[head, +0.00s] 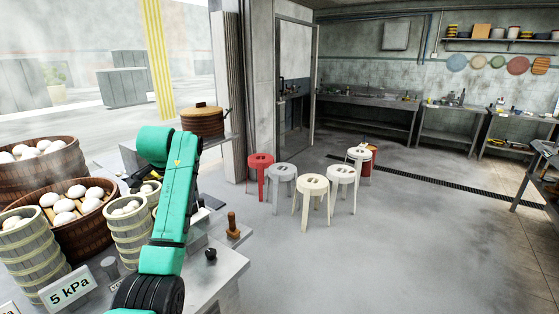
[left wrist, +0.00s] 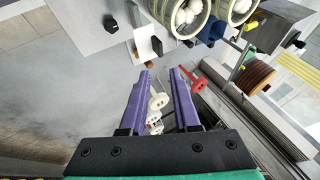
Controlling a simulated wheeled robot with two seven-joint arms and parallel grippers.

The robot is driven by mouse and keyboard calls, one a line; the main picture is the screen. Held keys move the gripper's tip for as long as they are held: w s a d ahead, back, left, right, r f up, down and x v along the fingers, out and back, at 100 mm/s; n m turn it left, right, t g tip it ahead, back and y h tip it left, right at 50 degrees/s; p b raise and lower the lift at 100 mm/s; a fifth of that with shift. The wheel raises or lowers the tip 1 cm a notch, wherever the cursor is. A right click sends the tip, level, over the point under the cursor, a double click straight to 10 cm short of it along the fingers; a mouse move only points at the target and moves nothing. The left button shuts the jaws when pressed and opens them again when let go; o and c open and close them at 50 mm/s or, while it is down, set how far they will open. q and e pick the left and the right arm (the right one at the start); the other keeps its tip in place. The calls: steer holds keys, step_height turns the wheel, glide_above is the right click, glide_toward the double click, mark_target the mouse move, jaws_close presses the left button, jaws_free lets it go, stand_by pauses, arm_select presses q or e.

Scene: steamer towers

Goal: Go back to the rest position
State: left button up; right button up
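My left arm (head: 175,205), green with dark joints, reaches up over the steamer counter in the head view. Its gripper cannot be made out there. In the left wrist view my left gripper (left wrist: 162,72) has two purple fingers held apart, with nothing between them but the floor and stools beyond. Steamer towers (head: 130,228) with white buns stand on the counter beside the arm, and steamers (left wrist: 182,14) also show at the top of the left wrist view. My right gripper is in neither view.
The metal counter (head: 222,262) carries a wooden-handled piece (head: 233,226). Several stools (head: 312,190) stand beyond it. The floor (head: 410,250) at right is clear.

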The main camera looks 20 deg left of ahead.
arm_select(q)
steer(key=s+d+f+g, duration=0.1)
steer(key=s+d+f, duration=0.3)
steer(key=f, duration=0.5)
steer(key=s+d+f, duration=0.2)
steer(key=d+f, duration=0.4)
steer(key=f, duration=0.3)
steer(key=s+d+f+n+g+h, duration=0.1)
steer(key=s+d+f, duration=0.3)
steer(key=s, duration=0.3)
steer(key=s+d+f+n+h, duration=0.1)
steer(key=s+d+f+h, duration=0.15)
steer(key=s+d, duration=0.35)
steer(key=s+d+f+g, duration=0.1)
steer(key=s+d+f, duration=0.25)
steer(key=s, duration=0.55)
step_height(320, 180, down, 23)
steer(key=s+b, duration=0.1)
steer(key=s, duration=0.1)
steer(key=s+a+f+g, duration=0.1)
steer(key=s+f, duration=0.7)
steer(key=s+a+f+g, duration=0.1)
steer(key=s+a+f, duration=0.1)
steer(key=s+f, duration=0.6)
steer(key=shift+s+a+b, duration=0.25)
steer(key=shift+s+b, duration=0.05)
steer(key=shift+b, duration=0.05)
